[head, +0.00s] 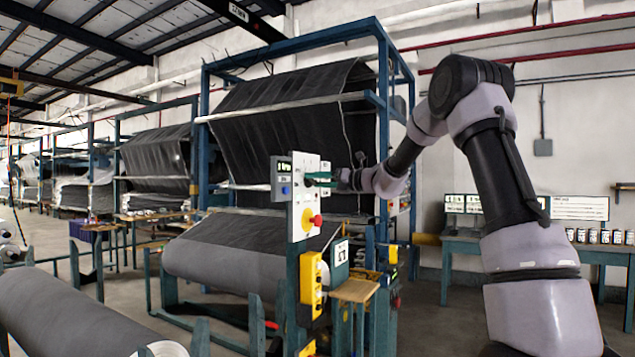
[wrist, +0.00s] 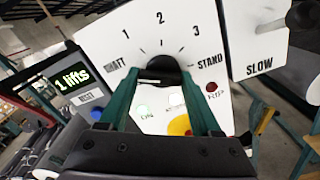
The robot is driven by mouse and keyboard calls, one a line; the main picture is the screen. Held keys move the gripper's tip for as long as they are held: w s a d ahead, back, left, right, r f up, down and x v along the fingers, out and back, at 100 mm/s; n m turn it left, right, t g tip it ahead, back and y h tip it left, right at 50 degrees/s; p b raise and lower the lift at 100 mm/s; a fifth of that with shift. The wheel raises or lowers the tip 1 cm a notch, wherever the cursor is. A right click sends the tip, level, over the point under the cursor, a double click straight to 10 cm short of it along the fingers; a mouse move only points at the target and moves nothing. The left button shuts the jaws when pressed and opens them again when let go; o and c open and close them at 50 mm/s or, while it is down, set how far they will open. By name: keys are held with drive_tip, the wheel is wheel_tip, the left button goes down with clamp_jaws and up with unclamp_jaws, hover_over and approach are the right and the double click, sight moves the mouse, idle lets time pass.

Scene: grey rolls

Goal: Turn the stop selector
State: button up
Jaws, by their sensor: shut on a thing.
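The selector is a black knob (wrist: 158,66) on a white panel (head: 301,228).
A display (wrist: 72,82) reads "1 lifts" left of the dial. A SLOW plate (wrist: 258,45) stands at the right. A red button on yellow (head: 312,221) sits below the selector. Yellow boxes (head: 311,283) hang lower on the post. Large grey rolls (head: 225,250) lie behind.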

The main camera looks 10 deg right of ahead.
drive_tip(key=n, duration=0.4)
drive_tip(key=shift+f+n, duration=0.15)
drive_tip(key=shift+n, duration=1.55)
drive_tip(key=o, duration=1.4)
drive_tip(key=v, duration=1.1)
